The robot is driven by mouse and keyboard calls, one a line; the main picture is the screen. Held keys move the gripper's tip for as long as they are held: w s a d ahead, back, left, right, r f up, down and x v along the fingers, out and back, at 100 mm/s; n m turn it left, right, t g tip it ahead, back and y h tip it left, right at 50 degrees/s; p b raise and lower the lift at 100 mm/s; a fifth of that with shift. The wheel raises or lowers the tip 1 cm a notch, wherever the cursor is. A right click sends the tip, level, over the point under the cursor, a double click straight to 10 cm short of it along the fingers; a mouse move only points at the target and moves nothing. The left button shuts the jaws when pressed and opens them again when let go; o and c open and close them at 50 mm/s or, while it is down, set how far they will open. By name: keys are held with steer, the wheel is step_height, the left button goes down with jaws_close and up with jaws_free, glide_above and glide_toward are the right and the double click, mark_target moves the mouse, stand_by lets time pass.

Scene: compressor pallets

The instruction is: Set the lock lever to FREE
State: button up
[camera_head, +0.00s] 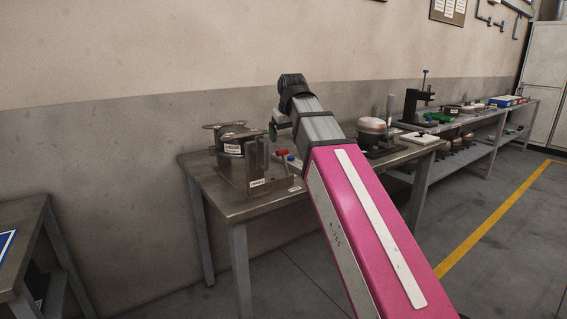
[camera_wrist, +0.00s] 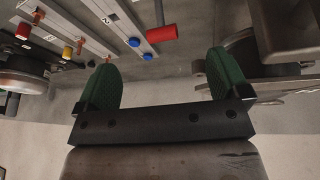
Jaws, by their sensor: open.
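The lever with a red cylindrical grip (camera_wrist: 162,33) on a thin metal rod shows at the top middle of the wrist view. Its red grip also shows in the head view (camera_head: 282,152), on the near table beside the metal compressor fixture. My gripper (camera_wrist: 161,58) has two green fingers spread apart with nothing between them. The red grip lies just beyond the fingertips, between them in the picture; I see no contact. In the head view my gripper (camera_head: 275,125) is mostly hidden by my pink arm, with a green finger showing. No LOCK or FREE marking is readable.
Grey rails with blue knobs (camera_wrist: 134,42) and red and yellow knobs lie left of the lever. A metal fixture (camera_head: 240,160) stands at the table's left; a dark compressor (camera_head: 372,132) stands right of my arm. A bench (camera_head: 487,118) with tools runs farther right.

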mark_target(284, 161)
steer(key=x, duration=1.2)
steer(key=shift+c, duration=0.2)
steer(key=c, duration=1.2)
steer(key=shift+w, duration=0.1)
steer(key=shift+c, duration=0.2)
